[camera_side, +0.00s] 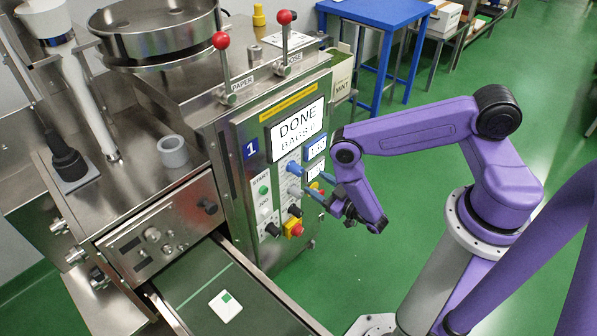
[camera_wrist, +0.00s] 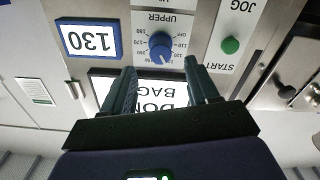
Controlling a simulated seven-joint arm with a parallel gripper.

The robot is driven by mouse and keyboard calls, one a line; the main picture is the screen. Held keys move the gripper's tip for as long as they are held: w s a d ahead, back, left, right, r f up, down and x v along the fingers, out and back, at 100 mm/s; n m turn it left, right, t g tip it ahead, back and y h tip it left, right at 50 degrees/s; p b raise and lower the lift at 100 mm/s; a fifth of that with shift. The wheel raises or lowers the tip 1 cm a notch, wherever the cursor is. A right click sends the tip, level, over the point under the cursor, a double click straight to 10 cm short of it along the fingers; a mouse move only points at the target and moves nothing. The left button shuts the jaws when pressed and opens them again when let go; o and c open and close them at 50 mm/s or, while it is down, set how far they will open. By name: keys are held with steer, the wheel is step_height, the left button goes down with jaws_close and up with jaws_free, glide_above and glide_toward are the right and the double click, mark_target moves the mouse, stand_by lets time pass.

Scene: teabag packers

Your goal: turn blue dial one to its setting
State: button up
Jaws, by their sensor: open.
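The blue dial (camera_side: 293,168) is on the front panel of the steel machine, just below the large screen. In the wrist view the blue dial (camera_wrist: 161,44) sits under an upside-down UPPER label, ringed by a printed scale with an OFF mark. My gripper (camera_side: 306,181) is at the panel in the side view. In the wrist view my gripper (camera_wrist: 160,68) is open, its two dark fingers apart and pointing toward the dial. The dial shows in line with the gap, and nothing is held. I cannot tell whether the fingers touch the panel.
The screen (camera_side: 297,131) reads DONE. A blue-framed display (camera_wrist: 89,40) appears to read 130. A green button (camera_wrist: 230,45) by START is beside the dial. A red emergency knob (camera_side: 294,229) is lower on the panel. A conveyor (camera_side: 255,305) carries a teabag packet (camera_side: 225,306).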

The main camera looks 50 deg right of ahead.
mark_target(302, 173)
steer(key=w, duration=0.8)
steer(key=shift+w, duration=0.25)
steer(key=c, duration=1)
